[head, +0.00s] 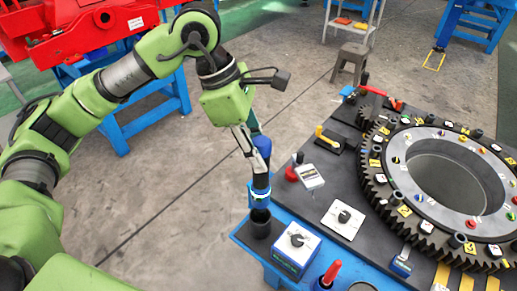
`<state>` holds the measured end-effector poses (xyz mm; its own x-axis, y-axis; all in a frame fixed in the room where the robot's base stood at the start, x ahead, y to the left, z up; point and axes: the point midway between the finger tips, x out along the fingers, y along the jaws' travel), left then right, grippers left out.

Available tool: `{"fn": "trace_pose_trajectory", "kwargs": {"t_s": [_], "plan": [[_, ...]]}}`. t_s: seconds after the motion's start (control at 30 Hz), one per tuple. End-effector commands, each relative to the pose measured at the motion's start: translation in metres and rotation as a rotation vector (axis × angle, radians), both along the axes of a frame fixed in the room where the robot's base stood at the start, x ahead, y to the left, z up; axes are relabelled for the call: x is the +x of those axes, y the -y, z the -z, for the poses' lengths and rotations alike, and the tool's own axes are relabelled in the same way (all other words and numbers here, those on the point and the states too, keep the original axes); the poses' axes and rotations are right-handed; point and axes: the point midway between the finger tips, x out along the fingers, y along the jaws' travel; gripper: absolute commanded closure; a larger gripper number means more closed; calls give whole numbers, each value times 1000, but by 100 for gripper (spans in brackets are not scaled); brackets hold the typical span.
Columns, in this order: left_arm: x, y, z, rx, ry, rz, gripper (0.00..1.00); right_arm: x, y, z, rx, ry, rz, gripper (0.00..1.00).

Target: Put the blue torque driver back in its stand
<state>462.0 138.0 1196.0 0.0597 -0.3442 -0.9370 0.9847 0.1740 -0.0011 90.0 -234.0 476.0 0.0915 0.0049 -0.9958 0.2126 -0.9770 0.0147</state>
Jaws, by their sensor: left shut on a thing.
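My left gripper (252,150) hangs at the picture's middle, its fingers pointing down and shut on the blue torque driver (263,147). The driver is nearly upright, with a blue handle on top, a dark middle and a blue collar with a light ring lower down. Its lower end is right over a black round stand (260,225) at the left corner of the blue-edged table. I cannot tell whether the lower end is inside the stand or just above it. The fingers hide part of the driver. My right gripper is not in view.
A flat knob plate (343,219) and a large gear ring (382,185) fill the table's right. Open floor lies left.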

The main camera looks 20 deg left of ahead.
Motion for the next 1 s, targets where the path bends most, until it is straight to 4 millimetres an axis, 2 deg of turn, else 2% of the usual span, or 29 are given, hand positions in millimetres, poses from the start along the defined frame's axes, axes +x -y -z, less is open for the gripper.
{"fn": "trace_pose_trajectory", "kwargs": {"t_s": [1.0], "plan": [[0, 1, -2, -3, 4, 0, 100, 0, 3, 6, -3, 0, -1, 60]]}}
